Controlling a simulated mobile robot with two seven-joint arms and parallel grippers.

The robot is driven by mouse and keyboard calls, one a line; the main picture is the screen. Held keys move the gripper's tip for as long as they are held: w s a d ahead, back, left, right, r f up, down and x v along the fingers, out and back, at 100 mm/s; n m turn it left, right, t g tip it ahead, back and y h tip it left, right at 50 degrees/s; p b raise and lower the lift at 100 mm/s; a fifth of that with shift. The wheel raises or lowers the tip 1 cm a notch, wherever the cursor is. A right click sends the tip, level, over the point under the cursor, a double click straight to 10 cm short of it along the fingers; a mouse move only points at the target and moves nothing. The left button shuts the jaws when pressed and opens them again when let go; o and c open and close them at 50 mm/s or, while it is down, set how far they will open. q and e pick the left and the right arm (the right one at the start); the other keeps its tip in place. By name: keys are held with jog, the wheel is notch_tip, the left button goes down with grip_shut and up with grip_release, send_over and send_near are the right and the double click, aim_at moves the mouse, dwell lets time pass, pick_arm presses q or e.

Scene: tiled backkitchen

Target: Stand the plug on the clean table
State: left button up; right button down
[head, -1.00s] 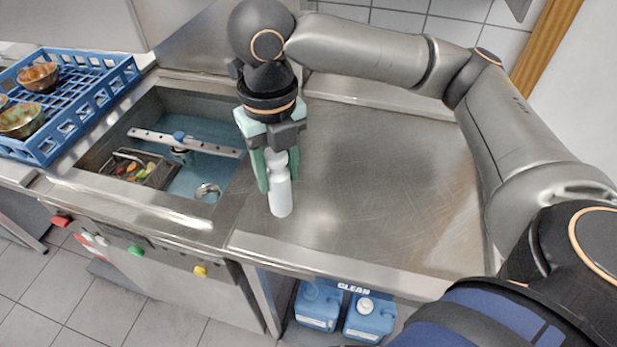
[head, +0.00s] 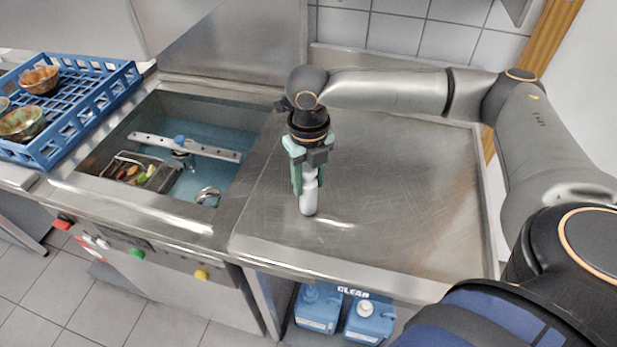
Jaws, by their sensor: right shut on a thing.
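The plug (head: 308,203) is a white, upright cylinder with a narrower neck. My right gripper (head: 308,184) is shut on its upper part, with green fingers on both sides. The plug is over the left part of the clean table (head: 400,200), a bare steel top with a raised rim, marked CLEAN on its front. Its lower end is at or just above the steel; I cannot tell whether it touches. My left gripper is not in view.
A sink (head: 200,118) with bluish water lies left of the table, holding a wire basket (head: 142,172) and a perforated bar (head: 205,150). A blue rack (head: 100,110) with bowls stands at far left. Blue canisters (head: 370,322) sit below. The table's middle and right are clear.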

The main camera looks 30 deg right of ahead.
jog(key=shift+c, duration=1.9)
grip_release()
jog(key=shift+f, duration=0.1)
notch_tip(320, 180, up, 12)
jog(key=shift+r, duration=0.15)
